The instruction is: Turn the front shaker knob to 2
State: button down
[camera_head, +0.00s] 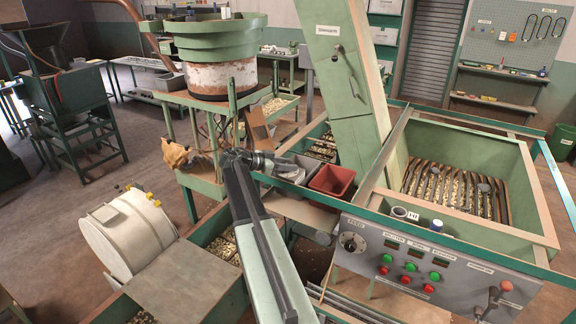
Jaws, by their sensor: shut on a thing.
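A grey control panel (459,268) stands at the lower right with several lit buttons. A round dark-and-light dial knob (352,243) sits at its left end, under a label that seems to read FEED. I cannot read the knob's setting or tell whether it is the front shaker knob. My arm rises from the bottom middle, and my gripper (289,167) points right, above and left of the panel, apart from the dial knob. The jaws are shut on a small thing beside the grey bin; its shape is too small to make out.
Small cylinders (399,212) stand on the panel's top edge. The large green hopper (465,150) and slanted chute (350,90) rise behind. A white drum (124,235) lies left of my arm.

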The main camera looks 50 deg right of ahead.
jog(key=shift+f+m+g+y, duration=0.15)
jog(key=shift+m+g+y, duration=0.55)
jog(key=shift+m+g, duration=0.7)
jog(key=c, duration=0.9)
grip_release()
jog(key=shift+c, duration=0.2)
jog(key=shift+w+a+r+p, duration=0.3)
jog(key=shift+a+r, duration=0.05)
jog(key=shift+a, duration=0.05)
jog(key=p+v, duration=0.2)
jog(key=v, duration=0.4)
jog(key=shift+w, duration=0.1)
jog(key=shift+w+a, duration=0.15)
jog(key=shift+a, duration=0.15)
